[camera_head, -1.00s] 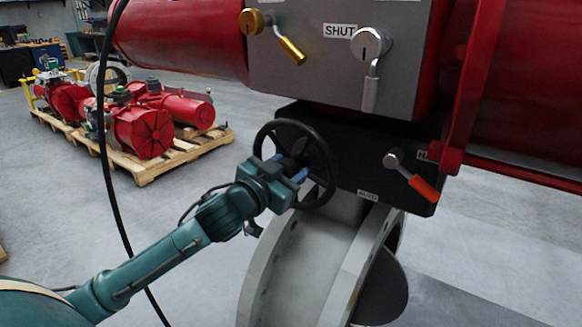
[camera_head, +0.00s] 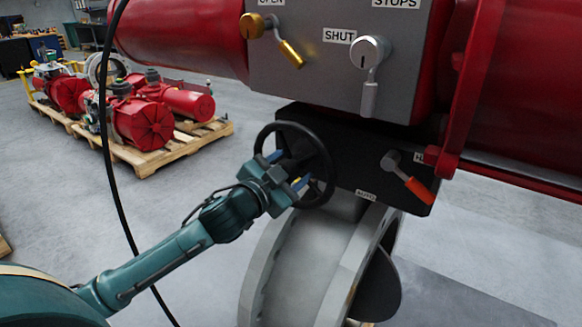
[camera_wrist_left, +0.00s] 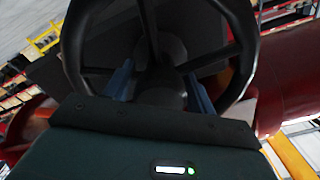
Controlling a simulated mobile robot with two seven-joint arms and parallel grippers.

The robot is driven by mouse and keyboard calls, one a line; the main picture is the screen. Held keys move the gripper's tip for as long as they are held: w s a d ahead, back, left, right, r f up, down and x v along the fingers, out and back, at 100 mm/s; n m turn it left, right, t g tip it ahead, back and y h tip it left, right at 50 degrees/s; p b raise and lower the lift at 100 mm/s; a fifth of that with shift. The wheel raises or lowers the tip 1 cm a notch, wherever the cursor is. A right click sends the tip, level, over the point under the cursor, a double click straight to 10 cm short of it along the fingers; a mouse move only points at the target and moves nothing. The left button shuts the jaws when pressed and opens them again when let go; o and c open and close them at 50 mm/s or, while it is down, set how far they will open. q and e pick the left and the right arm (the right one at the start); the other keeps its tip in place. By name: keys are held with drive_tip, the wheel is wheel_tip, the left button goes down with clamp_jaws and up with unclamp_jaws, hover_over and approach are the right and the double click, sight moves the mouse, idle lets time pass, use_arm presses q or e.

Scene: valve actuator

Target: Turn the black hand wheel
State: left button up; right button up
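The black hand wheel (camera_head: 318,140) sits on the black gearbox (camera_head: 345,172) under the grey panel. It also shows large in the left wrist view (camera_wrist_left: 73,45), with its hub and several spokes. My left gripper (camera_head: 288,171) is at the wheel's front, pointing at its hub. Its two blue fingers are spread apart, one on each side of the hub, as the left wrist view (camera_wrist_left: 160,90) shows. The fingertips are partly hidden by the wheel, and I cannot tell whether they touch the hub or spokes. My right gripper is not in view.
A red-handled lever (camera_head: 414,188) is right of the wheel. A brass lever (camera_head: 275,40) and a silver lever (camera_head: 369,75) are on the grey panel (camera_head: 320,80) above. A black cable (camera_head: 108,150) hangs at the left. A pallet (camera_head: 160,158) with red actuators stands behind on open floor.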

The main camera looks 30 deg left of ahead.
use_arm(q)
drive_tip(key=shift+o, duration=0.9)
drive_tip(key=s+a+b, duration=0.1)
drive_tip(key=s+b, duration=0.1)
drive_tip(key=s, duration=1.1)
drive_tip(key=shift+a, duration=0.4)
